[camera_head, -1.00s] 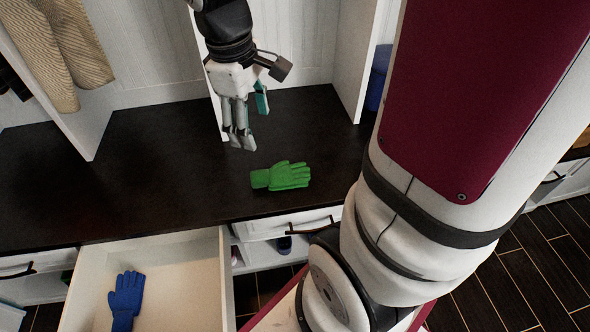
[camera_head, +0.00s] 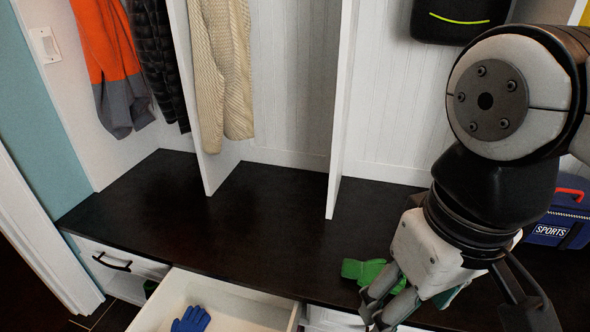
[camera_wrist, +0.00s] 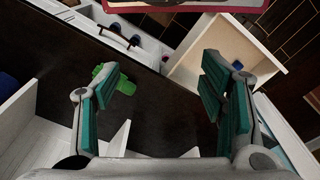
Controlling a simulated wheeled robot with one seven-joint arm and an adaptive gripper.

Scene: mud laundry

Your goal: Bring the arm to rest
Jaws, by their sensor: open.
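My gripper (camera_head: 385,305) is at the lower right of the head view, above the dark bench top. In the wrist view its two teal-padded fingers (camera_wrist: 165,95) stand wide apart with nothing between them. A green glove (camera_head: 362,270) lies on the bench; the gripper hides part of it in the head view. In the wrist view the glove (camera_wrist: 122,84) shows just beside the left finger, lower down on the bench.
An open drawer (camera_head: 250,306) holds a blue glove (camera_head: 191,320). White dividers (camera_head: 340,120) rise from the bench (camera_head: 270,225). A beige sweater (camera_head: 222,80) and other clothes hang at left. A blue sports bag (camera_head: 560,225) stands at right. The left bench is clear.

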